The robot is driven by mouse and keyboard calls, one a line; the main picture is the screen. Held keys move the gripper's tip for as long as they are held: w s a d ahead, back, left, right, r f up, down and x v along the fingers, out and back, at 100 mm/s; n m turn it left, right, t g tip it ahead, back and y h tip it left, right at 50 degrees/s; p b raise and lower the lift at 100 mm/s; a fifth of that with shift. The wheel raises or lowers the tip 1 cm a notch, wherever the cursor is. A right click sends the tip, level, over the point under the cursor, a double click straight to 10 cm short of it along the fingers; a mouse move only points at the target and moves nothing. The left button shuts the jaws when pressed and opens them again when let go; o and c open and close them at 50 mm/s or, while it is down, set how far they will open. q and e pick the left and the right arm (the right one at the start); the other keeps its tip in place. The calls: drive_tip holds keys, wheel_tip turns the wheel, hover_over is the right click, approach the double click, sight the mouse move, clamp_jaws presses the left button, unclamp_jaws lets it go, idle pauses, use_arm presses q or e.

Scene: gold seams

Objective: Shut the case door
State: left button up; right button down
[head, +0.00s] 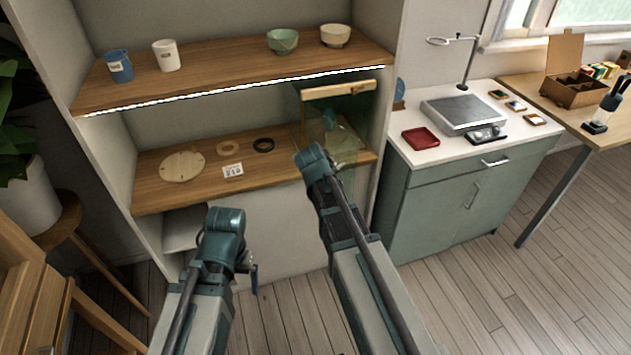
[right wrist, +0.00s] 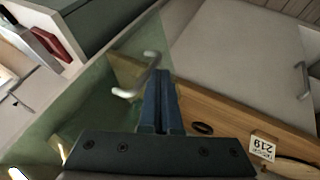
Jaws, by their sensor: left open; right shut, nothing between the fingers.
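The case (head: 338,89) is a glass box with a wooden top rail, at the right end of the lower shelf. Its greenish glass door (head: 348,178) appears to stand open, reaching out past the shelf's front edge. A small teal object shows behind the glass. In the right wrist view a pale curved handle (right wrist: 150,60) is close beside my right gripper (right wrist: 160,78), whose fingers are shut and empty; I cannot tell whether they touch the door. In the head view my right arm hides its fingertips. My left gripper (head: 247,272) is open and empty, low before the cabinet.
The lower shelf (head: 205,184) holds a round wooden disc (head: 182,166), two rings and a number card (head: 232,170). Cups and bowls stand on the upper shelf. A green cabinet (head: 430,195) with a scale (head: 462,114) stands close to the right. The floor in front is clear.

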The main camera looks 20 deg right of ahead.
sight(352, 169)
drive_tip(key=d+n, duration=0.1)
drive_tip(key=d, duration=0.1)
drive_tip(key=w+d+n+y, duration=0.1)
drive_tip(key=d, duration=0.2)
drive_tip(key=w+d+n+t+y, duration=0.1)
drive_tip(key=d, duration=0.1)
drive_tip(key=shift+w+d+n, duration=0.1)
drive_tip(key=shift+d+n, duration=0.2)
drive_tip(key=shift+d, duration=0.1)
drive_tip(key=w+d+n+y, duration=0.2)
drive_tip(key=w+d+n, duration=0.2)
drive_tip(key=w+d, duration=0.8)
drive_tip(key=shift+w+t+y, duration=0.3)
drive_tip(key=shift+w+t, duration=0.1)
drive_tip(key=shift+w, duration=1.3)
drive_tip(key=shift+d, duration=0.1)
